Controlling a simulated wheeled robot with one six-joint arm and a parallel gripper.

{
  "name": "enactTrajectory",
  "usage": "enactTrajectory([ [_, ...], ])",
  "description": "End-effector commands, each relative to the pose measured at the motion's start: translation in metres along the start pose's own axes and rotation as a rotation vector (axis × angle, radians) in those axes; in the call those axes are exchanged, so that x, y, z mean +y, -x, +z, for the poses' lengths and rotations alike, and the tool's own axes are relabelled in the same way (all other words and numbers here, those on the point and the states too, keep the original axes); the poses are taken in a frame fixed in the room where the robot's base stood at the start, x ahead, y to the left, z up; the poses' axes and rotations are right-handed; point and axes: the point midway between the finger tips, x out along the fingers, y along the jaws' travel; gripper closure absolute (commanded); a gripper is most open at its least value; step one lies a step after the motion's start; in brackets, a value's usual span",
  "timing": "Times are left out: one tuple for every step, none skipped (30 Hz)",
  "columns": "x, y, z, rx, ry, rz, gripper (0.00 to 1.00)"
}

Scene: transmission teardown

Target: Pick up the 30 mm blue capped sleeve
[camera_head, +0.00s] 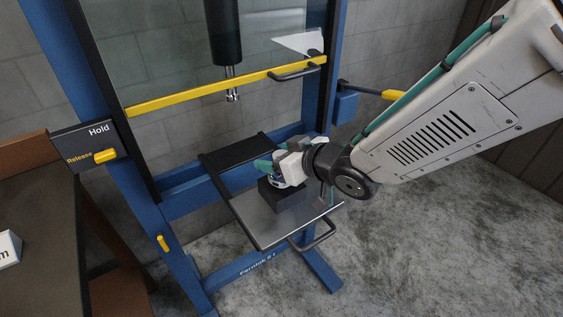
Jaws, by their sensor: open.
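My gripper (268,172) is over the grey plate of the blue press, pointing left and down, with teal fingers. It is open. A black block (285,198) stands on the plate under it. A small round blue and white part (274,182) shows on top of the block, right at the fingers. It may be the blue capped sleeve, but my gripper covers most of it. I cannot tell whether the fingers touch it or stand around it.
The press has a blue frame (128,185), a yellow crossbar (200,90) on its guard and a black ram (224,35) above the plate (262,228). A dark handle (318,236) juts from the plate's front. A Hold/Release panel (88,146) and dark table (40,240) are at left.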

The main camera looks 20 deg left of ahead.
Motion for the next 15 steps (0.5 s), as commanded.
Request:
enactTrajectory([
  [-0.0001,-0.0046,0.0001,0.000,0.000,0.000,0.35],
  [0.0001,-0.0061,-0.0002,0.000,0.000,0.000,0.35],
  [0.0002,-0.0074,-0.0003,0.001,0.000,0.001,0.35],
  [0.0003,-0.0079,-0.0003,0.001,0.000,0.001,0.35],
  [0.0003,-0.0081,-0.0003,0.001,0.000,0.001,0.35],
  [0.0003,-0.0080,-0.0003,0.001,0.000,0.001,0.35],
  [0.0004,-0.0079,-0.0003,0.001,0.000,0.001,0.35],
  [0.0004,-0.0078,-0.0003,0.001,0.000,0.001,0.35],
  [0.0004,-0.0078,-0.0003,0.001,0.000,0.001,0.35],
  [0.0004,-0.0077,-0.0003,0.001,0.000,0.001,0.38],
  [0.0004,-0.0077,-0.0003,0.001,0.000,0.001,0.46],
  [0.0004,-0.0077,-0.0003,0.001,0.000,0.001,0.57],
  [0.0004,-0.0077,-0.0003,0.001,0.000,0.001,0.66],
  [0.0004,-0.0076,-0.0003,0.001,0.000,0.001,0.74],
  [0.0004,-0.0076,-0.0003,0.001,0.000,0.001,0.85],
])
